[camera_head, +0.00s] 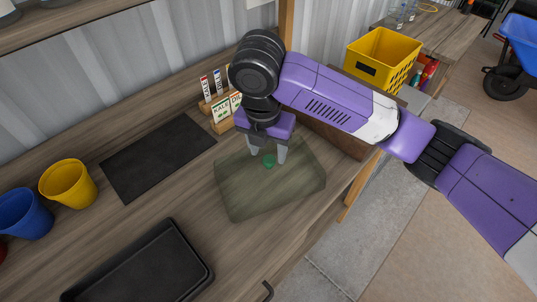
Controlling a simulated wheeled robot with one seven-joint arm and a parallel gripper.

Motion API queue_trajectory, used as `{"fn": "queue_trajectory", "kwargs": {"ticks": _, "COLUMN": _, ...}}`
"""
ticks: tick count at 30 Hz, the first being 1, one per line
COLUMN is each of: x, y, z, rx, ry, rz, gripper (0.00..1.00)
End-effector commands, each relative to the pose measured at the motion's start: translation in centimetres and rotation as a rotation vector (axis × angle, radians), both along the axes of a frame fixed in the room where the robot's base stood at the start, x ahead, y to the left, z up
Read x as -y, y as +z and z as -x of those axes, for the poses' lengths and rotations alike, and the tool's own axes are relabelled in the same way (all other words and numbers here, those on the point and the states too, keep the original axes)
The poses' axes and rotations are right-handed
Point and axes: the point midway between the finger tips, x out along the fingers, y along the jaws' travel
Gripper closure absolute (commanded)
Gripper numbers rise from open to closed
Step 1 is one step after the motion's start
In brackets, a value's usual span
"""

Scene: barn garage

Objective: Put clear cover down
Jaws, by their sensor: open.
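The clear cover (245,198) is a see-through, greenish box shape on the wooden bench top. It lies below my gripper, and the wood shows dimly through it. A small green knob (268,160) shows on its top. My gripper (267,157) points down with its two grey fingers apart, one on each side of the green knob. I cannot tell whether the fingers touch the knob. I cannot tell whether the cover rests fully on the bench.
A dark mat (158,157) lies on the bench at left, and a black tray (145,270) is at the front. Yellow (68,184) and blue (25,215) cups stand far left. Small labelled cards (222,108) stand behind my gripper. A yellow crate (384,59) is at back right.

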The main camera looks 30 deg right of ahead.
Motion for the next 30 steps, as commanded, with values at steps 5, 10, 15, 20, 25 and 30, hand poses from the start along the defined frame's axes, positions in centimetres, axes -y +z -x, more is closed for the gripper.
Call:
{"fn": "queue_trajectory", "kwargs": {"ticks": 5, "x": -0.4, "y": 4.1, "z": 0.3, "rx": 0.005, "ry": 0.002, "rz": 0.003, "gripper": 0.49}}
{"fn": "queue_trajectory", "kwargs": {"ticks": 10, "x": -0.7, "y": 7.0, "z": 0.6, "rx": 0.004, "ry": 0.002, "rz": 0.003, "gripper": 0.49}}
{"fn": "queue_trajectory", "kwargs": {"ticks": 15, "x": -1.0, "y": 8.6, "z": 0.8, "rx": 0.002, "ry": 0.001, "rz": 0.001, "gripper": 0.49}}
{"fn": "queue_trajectory", "kwargs": {"ticks": 20, "x": -1.1, "y": 9.1, "z": 0.9, "rx": 0.001, "ry": 0.001, "rz": -0.001, "gripper": 0.49}}
{"fn": "queue_trajectory", "kwargs": {"ticks": 25, "x": -1.1, "y": 9.1, "z": 0.9, "rx": 0.0, "ry": 0.0, "rz": -0.001, "gripper": 0.49}}
{"fn": "queue_trajectory", "kwargs": {"ticks": 30, "x": -4.0, "y": 8.0, "z": 0.8, "rx": 0.024, "ry": -0.01, "rz": -0.098, "gripper": 0.49}}
